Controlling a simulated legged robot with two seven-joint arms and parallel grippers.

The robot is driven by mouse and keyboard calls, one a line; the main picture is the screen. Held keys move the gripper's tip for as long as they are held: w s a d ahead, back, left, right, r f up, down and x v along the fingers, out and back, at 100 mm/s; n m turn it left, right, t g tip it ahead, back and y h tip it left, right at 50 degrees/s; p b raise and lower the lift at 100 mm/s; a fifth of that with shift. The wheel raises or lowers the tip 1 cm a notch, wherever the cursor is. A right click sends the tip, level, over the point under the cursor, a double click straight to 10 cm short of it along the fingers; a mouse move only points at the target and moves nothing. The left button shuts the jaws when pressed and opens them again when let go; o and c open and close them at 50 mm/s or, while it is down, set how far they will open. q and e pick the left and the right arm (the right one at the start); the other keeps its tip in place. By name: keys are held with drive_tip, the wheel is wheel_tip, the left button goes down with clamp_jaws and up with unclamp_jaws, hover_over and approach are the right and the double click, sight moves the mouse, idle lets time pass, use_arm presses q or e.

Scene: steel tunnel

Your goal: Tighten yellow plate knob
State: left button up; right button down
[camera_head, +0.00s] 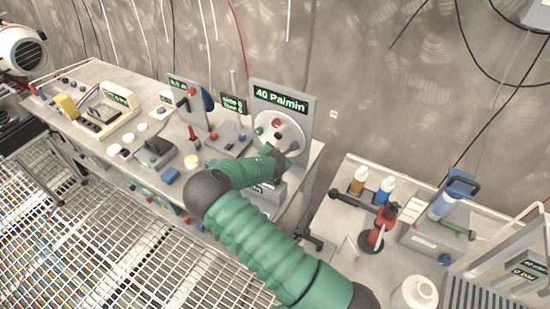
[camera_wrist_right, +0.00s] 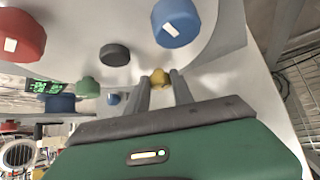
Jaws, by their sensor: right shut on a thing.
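The upright panel (camera_head: 308,117) with the green "40 Pa/min" display carries a round pale plate (camera_head: 291,124) with several coloured knobs. The yellow knob (camera_wrist_right: 160,76) shows in the right wrist view between the two grey fingertips of my right gripper (camera_wrist_right: 161,84). The fingers are shut on it from both sides. In the head view my green right arm reaches up to the plate's lower part, and the gripper and arm hide the yellow knob there. My left gripper is in neither view.
Close around the yellow knob are a blue knob (camera_wrist_right: 177,22), a black knob (camera_wrist_right: 115,54), a green knob (camera_wrist_right: 87,87) and a red knob (camera_wrist_right: 20,36). Other instruments crowd the bench to the left. A red stand (camera_head: 380,228) and bottles occupy the right bench.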

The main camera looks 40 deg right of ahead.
drive_tip(key=shift+m+t+b, duration=0.4)
drive_tip(key=shift+t+b, duration=0.2)
drive_tip(key=shift+b, duration=0.15)
drive_tip(key=c, duration=1.1)
unclamp_jaws()
drive_tip(key=shift+f, duration=0.1)
drive_tip(key=shift+d, duration=0.1)
